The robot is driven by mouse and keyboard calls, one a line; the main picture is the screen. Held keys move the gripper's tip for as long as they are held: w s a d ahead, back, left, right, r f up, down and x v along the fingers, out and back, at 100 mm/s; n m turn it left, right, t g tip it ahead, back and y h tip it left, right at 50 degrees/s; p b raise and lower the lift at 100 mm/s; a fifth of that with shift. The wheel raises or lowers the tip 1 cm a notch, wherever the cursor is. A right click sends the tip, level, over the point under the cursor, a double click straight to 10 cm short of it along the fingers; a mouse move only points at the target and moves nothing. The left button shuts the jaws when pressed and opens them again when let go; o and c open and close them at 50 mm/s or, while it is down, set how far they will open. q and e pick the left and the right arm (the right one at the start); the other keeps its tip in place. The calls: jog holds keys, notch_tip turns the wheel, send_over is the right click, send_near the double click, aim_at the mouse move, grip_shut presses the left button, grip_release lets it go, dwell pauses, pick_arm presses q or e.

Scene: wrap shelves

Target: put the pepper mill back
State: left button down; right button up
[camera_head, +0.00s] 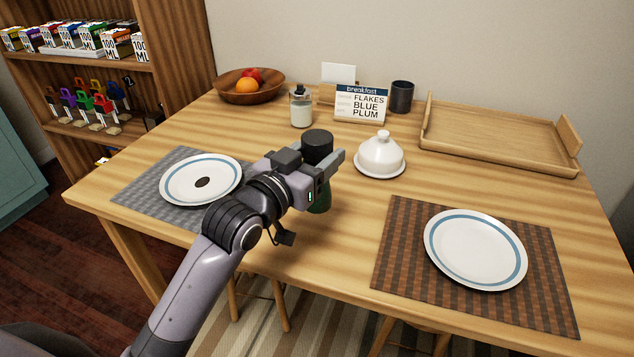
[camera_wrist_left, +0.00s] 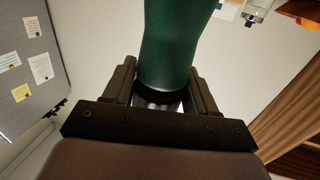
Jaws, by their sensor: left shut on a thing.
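The pepper mill has a black top (camera_head: 317,146) and a dark green body (camera_head: 320,199). It is upright over the middle of the wooden table (camera_head: 300,235). I cannot tell whether the mill's base touches the table. In the left wrist view the green body (camera_wrist_left: 172,45) rises between the two fingers of my left gripper (camera_wrist_left: 162,92). My right gripper is in neither view.
A white domed dish (camera_head: 380,157) stands just right of the mill. Behind are a glass jar (camera_head: 301,110), a breakfast sign (camera_head: 361,104), a dark cup (camera_head: 402,97), a fruit bowl (camera_head: 250,92) and a wooden tray (camera_head: 495,136). Plates on mats flank the clear front middle.

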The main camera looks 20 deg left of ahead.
pick_arm(q)
jog(key=shift+f+b, duration=0.5)
jog(key=shift+f, duration=1.8)
jog(key=shift+f, duration=0.1)
jog(key=shift+c, duration=1.7)
grip_release()
jog(key=shift+r, duration=0.2)
jog(key=v, duration=1.2)
jog(key=shift+p, duration=0.3)
